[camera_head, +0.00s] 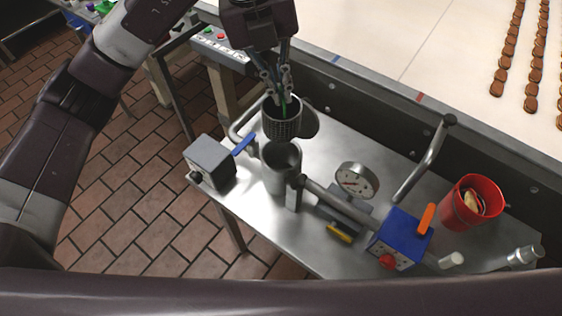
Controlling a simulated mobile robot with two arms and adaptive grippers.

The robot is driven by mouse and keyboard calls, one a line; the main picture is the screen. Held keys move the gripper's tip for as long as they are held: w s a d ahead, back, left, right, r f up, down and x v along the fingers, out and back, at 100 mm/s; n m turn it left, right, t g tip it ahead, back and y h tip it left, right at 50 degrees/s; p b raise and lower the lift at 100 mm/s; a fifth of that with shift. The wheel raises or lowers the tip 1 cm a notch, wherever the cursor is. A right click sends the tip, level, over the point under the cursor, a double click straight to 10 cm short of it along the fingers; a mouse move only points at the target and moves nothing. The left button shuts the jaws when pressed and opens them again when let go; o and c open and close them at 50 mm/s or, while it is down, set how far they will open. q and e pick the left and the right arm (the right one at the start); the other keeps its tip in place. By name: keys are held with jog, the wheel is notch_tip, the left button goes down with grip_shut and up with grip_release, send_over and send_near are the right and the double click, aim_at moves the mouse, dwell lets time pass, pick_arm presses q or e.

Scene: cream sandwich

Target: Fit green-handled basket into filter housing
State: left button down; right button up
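The basket (281,127) is a dark perforated cylinder with a green handle (284,106) at its top. My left gripper (280,88) points down from above, its fingers closed around the green handle. The basket hangs upright, just above and slightly behind the filter housing's mouth in the picture. The filter housing (281,176) is an upright grey metal cylinder, open at the top, on the steel table. A round grey lid-like part (309,124) shows behind the basket, partly hidden by it. My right gripper is not in view.
A grey box (210,162) with a blue lever (244,144) stands left of the housing. Right of it are a pipe, a pressure gauge (357,180), a blue box (402,238) with an orange lever and a red bucket (470,203). A conveyor (380,40) runs behind.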

aim_at(280, 138)
pick_arm(q)
notch_tip(280, 138, down, 14)
jog(key=shift+s+a+r+p, duration=0.1)
jog(key=shift+r+p, duration=0.1)
jog(key=shift+p, duration=0.9)
notch_tip(280, 138, down, 5)
jog(key=shift+f+p, duration=0.15)
jog(key=shift+p, duration=0.25)
jog(key=c, duration=2.6)
grip_release()
jog(key=shift+f, duration=0.15)
jog(key=shift+c, duration=0.2)
jog(key=o, duration=0.5)
